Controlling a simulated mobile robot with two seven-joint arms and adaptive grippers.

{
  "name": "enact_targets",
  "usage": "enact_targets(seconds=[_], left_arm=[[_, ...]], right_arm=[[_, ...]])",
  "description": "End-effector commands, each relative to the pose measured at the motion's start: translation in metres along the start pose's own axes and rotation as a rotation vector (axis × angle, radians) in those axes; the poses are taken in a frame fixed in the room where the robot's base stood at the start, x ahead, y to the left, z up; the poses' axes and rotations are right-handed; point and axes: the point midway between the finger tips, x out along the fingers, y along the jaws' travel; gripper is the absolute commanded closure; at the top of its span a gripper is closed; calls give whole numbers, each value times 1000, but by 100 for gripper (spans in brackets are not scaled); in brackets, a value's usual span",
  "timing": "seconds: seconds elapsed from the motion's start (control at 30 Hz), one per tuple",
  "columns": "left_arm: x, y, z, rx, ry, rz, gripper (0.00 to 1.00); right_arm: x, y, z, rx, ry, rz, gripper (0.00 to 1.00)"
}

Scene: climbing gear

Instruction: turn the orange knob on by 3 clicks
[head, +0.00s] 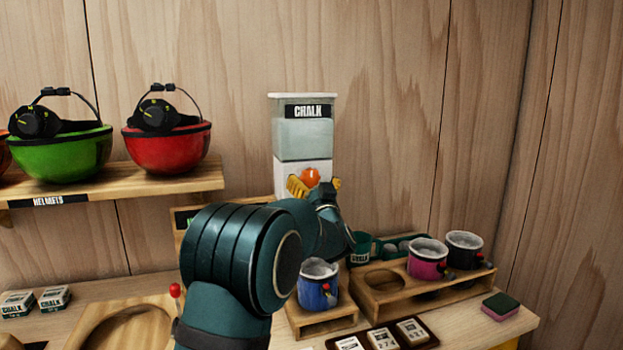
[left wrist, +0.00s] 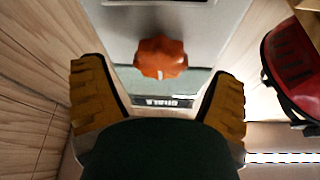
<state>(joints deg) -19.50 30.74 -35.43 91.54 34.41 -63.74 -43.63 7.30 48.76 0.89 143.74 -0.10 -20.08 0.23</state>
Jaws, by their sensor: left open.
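The orange knob (head: 311,177) is on the lower front of the chalk dispenser (head: 304,128), a clear bin over a white base. In the left wrist view the knob (left wrist: 161,57) has a scalloped rim and a small pale mark near its lower edge. My left gripper (head: 314,185) is open in front of the dispenser. Its yellow fingers (left wrist: 157,92) stand on either side of the knob in the left wrist view, apart from it. The head view does not show clearly how far the fingertips are from the knob. My right gripper is not in view.
A red helmet (head: 165,147) and a green helmet (head: 62,154) sit on the shelf (head: 120,187) at left. A blue chalk pot (head: 318,290) stands below my arm. Pink (head: 427,262) and black (head: 463,255) pots stand in a wooden rack at right, near a sponge (head: 500,306).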

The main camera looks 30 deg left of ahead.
Motion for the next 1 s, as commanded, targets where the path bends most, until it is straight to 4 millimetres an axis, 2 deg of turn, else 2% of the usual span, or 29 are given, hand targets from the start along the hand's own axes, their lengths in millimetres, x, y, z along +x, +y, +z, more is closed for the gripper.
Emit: enact_targets(seconds=[0.2, 0.53, 0.57, 0.6, 0.73, 1.0], left_arm=[[17, 0, 0, 0, 0, -1, 14], [19, 0, 0, 0, -1, 0, 14], [19, 0, 0, 0, -1, 0, 21], [19, 0, 0, 0, -1, 0, 35], [19, 0, 0, 0, 0, 0, 81], [19, 0, 0, 12, -1, 5, 82]], right_arm=[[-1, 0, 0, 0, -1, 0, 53], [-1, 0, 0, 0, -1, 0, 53], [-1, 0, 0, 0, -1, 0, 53], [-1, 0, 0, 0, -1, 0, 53], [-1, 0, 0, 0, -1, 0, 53], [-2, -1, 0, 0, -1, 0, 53]])
